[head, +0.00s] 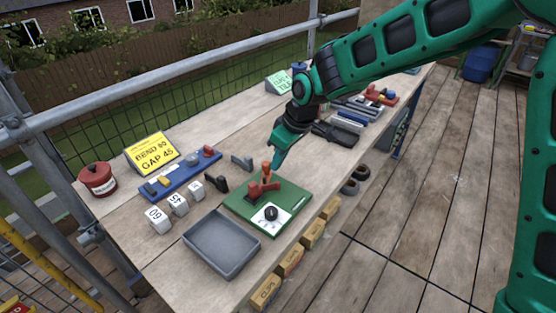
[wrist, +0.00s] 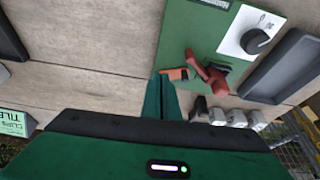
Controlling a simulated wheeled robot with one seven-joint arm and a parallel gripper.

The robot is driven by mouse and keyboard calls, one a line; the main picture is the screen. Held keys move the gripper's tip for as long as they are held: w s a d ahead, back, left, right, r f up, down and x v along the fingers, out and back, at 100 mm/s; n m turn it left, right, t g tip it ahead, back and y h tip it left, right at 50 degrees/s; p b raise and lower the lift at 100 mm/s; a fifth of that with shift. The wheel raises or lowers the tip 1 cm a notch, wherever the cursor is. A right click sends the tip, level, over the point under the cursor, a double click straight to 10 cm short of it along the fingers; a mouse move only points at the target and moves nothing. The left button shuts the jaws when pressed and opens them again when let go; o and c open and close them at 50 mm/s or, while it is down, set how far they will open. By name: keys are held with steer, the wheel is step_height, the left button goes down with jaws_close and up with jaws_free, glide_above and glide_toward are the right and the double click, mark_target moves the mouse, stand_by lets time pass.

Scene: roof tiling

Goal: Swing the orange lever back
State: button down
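The orange lever (head: 266,170) stands up from a red mechanism (head: 263,188) on a green board (head: 240,203) on the bench. In the wrist view the lever's orange end (wrist: 176,74) shows beside the red mechanism (wrist: 208,74). My gripper (head: 276,164) points down just beside the lever's top, on its right. In the wrist view its fingers (wrist: 161,78) are together with no visible gap, and the tips overlap the near end of the orange part. I cannot tell whether they touch it. A black knob (head: 271,213) sits on a white plate on the same board.
A grey tray (head: 222,244) lies in front of the board. A blue rack (head: 180,175), numbered white blocks (head: 178,204), a red tin (head: 97,179) and a yellow sign (head: 152,153) stand to the left. Dark tools (head: 335,133) lie behind, under my arm.

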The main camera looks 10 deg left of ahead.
steer(key=shift+a+r, duration=0.1)
steer(key=shift+a, duration=0.05)
steer(key=shift+s+d, duration=0.1)
steer(key=shift+d, duration=0.2)
steer(key=d, duration=0.2)
steer(key=s+d+r, duration=0.1)
steer(key=shift+d, duration=0.4)
steer(key=v, duration=0.9)
steer(key=s+d+m+h, duration=0.1)
steer(key=s+d+m, duration=0.2)
steer(key=d, duration=0.7)
steer(key=s+d+m+h, duration=0.1)
steer(key=s+d+m, duration=0.2)
steer(key=d, duration=0.7)
steer(key=s+d+m+h, duration=0.15)
steer(key=d+m, duration=0.25)
steer(key=d, duration=0.5)
steer(key=s+d+f+m+g, duration=0.1)
steer(key=s+d+m, duration=0.3)
steer(key=s, duration=0.6)
steer(key=s+d+f+m+g, duration=0.1)
steer(key=s+d+m, duration=0.4)
steer(key=s+d, duration=0.4)
steer(key=s, duration=0.2)
steer(key=shift+s+f, duration=0.25)
steer(key=shift+f, duration=0.15)
